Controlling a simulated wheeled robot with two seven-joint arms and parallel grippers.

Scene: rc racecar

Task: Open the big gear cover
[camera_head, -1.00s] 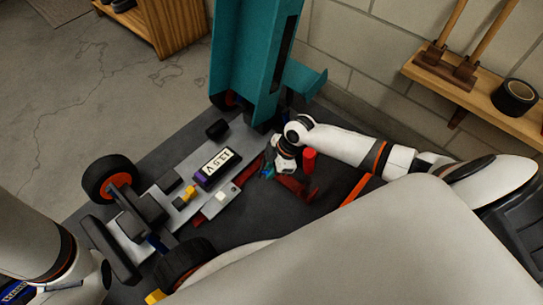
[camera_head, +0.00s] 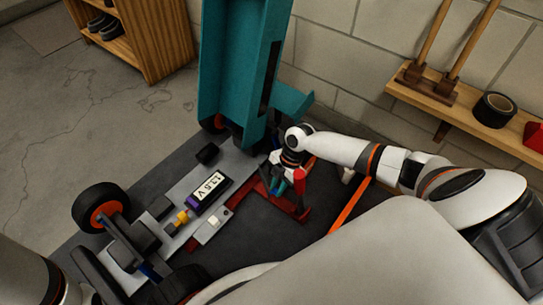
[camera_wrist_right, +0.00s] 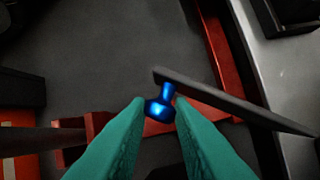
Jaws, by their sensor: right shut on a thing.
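The car chassis (camera_head: 178,226) lies on a dark bench with a battery (camera_head: 210,192) and red rails on it. My right gripper (camera_head: 280,187) points down over the red parts on the chassis's right side. In the right wrist view, its teal fingers (camera_wrist_right: 160,104) are on either side of a small blue knob (camera_wrist_right: 160,107) and shut on it. The knob sits by a thin dark bar (camera_wrist_right: 235,100), above a red part (camera_wrist_right: 205,120). I cannot make out which part is the big gear cover. My left gripper is out of view; only my left arm shows at lower left.
A tall teal body panel (camera_head: 238,70) stands behind the chassis, close to my right gripper. A red post (camera_head: 299,180) stands beside the gripper. A black wheel with orange rim (camera_head: 101,211) is at left. A wall shelf (camera_head: 460,105) holds tools and tape.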

